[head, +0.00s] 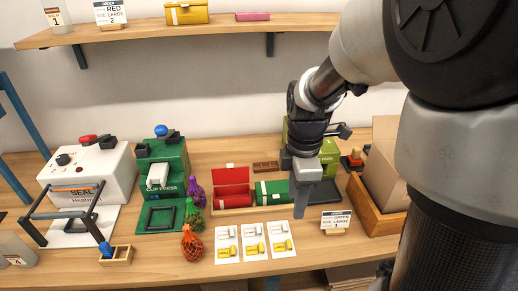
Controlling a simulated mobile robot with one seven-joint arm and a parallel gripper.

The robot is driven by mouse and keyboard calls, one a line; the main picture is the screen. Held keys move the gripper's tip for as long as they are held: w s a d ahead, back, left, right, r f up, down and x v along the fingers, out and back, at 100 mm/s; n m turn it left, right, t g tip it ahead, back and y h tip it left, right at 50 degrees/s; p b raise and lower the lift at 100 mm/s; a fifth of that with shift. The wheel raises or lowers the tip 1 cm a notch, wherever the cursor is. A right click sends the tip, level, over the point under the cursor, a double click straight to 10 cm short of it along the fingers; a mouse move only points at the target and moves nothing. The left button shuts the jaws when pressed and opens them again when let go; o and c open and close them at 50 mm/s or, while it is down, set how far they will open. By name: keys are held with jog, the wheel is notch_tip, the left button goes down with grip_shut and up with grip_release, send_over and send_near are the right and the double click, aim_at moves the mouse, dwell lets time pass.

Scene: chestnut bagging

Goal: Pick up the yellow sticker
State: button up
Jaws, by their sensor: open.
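Three white sticker cards lie side by side at the table's front: a left card (228,242), a middle card (254,241) and a right card (281,239). Each shows grey marks in its upper part and yellow stickers (278,246) in its lower part; the details are too small to read. My gripper (301,212) is open and points down, just behind and to the right of the right card. It appears above the table, apart from the cards. Its fingers overlap in this view, so the gap is hidden.
A tray with a red box (233,185) and a green box (271,191) stands behind the cards. Net bags, including an orange one (191,243), stand left. A green press (163,170) and white sealer (90,165) are farther left.

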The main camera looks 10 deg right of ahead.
jog(key=b, duration=0.3)
send_near(290, 246)
notch_tip(290, 246, down, 7)
jog(key=shift+r, duration=0.15)
grip_shut()
dwell(0.3)
